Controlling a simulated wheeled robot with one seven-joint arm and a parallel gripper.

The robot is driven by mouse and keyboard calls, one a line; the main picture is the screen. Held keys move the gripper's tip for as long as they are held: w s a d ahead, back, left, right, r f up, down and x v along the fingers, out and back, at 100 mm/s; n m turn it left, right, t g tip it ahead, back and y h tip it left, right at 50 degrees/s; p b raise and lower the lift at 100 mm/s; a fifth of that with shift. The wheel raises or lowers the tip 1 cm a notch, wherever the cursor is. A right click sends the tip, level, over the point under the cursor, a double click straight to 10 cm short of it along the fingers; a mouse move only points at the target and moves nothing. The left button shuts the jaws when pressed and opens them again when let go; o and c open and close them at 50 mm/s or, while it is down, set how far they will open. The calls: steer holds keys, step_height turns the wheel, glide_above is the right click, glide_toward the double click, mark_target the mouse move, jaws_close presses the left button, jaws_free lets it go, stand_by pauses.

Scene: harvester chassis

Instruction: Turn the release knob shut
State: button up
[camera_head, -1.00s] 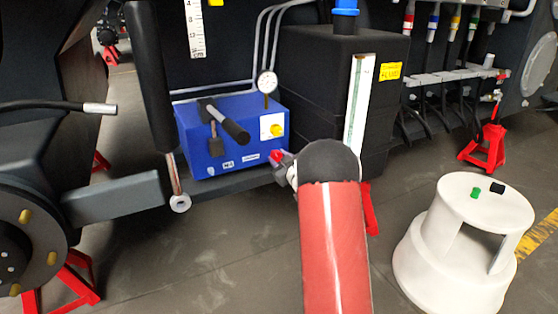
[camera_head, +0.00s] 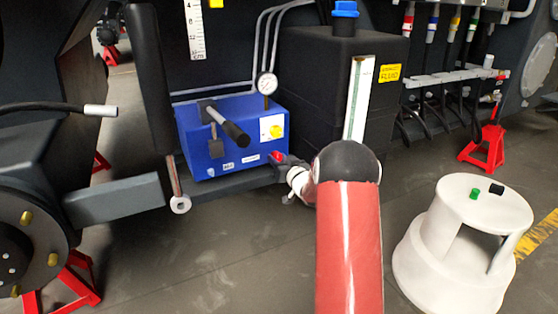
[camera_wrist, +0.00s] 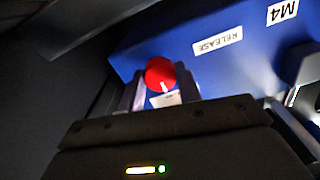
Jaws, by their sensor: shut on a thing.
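The release knob is red and round with a white pointer line. In the wrist view the knob (camera_wrist: 160,73) sits between my two fingers at the end of the blue pump box (camera_wrist: 215,60), beside a RELEASE label (camera_wrist: 217,42). My gripper (camera_wrist: 160,92) is shut on the knob. In the head view the red knob (camera_head: 277,156) shows at the lower right corner of the blue box (camera_head: 205,155), with my gripper (camera_head: 283,160) at it, small and partly hidden by my arm. The exact turn of the knob is hard to read.
A black pump lever (camera_head: 230,128) and a gauge (camera_head: 266,84) stand on the box. A dark fluid tank (camera_head: 310,75) is behind my arm. A white step stool (camera_head: 440,270) stands at the right, and red jack stands (camera_head: 484,145) are on the floor.

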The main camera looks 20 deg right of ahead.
steer(key=shift+f, duration=0.2)
steer(key=o, duration=1)
steer(key=shift+r, duration=0.1)
steer(key=s, duration=0.7)
steer(key=shift+s+d, duration=0.25)
steer(key=shift+s, duration=0.15)
steer(key=shift+r, duration=0.1)
